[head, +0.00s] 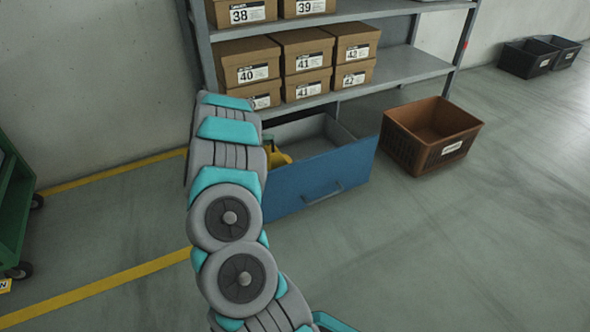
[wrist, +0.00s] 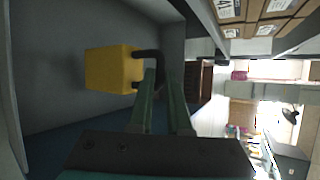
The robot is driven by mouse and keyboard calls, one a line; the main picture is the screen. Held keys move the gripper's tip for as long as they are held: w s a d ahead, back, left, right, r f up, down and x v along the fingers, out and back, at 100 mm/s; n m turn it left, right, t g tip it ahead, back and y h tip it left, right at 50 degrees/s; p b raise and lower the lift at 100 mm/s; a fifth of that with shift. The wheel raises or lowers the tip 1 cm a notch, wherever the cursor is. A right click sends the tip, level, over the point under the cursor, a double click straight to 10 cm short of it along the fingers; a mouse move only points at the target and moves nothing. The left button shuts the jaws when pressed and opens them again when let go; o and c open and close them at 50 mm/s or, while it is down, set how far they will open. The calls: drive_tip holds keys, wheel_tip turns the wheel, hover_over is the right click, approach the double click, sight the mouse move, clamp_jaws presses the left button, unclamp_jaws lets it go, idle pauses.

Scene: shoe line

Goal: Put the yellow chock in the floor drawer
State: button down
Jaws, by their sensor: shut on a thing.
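The floor drawer (head: 315,178) is pulled open at the bottom of the shelf rack. It has a blue front with a handle and grey inner walls. The yellow chock (head: 280,157) shows inside the drawer's outline in the head view, partly hidden by my arm. In the wrist view the yellow chock (wrist: 108,69) is a block with a dark handle-like part at its right side. My gripper (wrist: 158,78) is shut on the chock at that dark part. The drawer's grey walls (wrist: 45,45) surround it. Whether the chock touches the drawer floor is unclear.
Shoe boxes (head: 305,62) fill the shelves above the drawer. A brown crate (head: 420,155) stands on the floor right of the drawer. Dark crates (head: 528,60) sit far right. A green cart (head: 12,200) is at the left edge. The front floor is clear.

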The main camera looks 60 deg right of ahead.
sight(268, 161)
wheel_tip(268, 161, down, 10)
drive_tip(key=shift+b, duration=0.8)
drive_tip(key=c, duration=0.9)
unclamp_jaws()
drive_tip(key=shift+s, duration=0.1)
drive_tip(key=shift+o, duration=0.2)
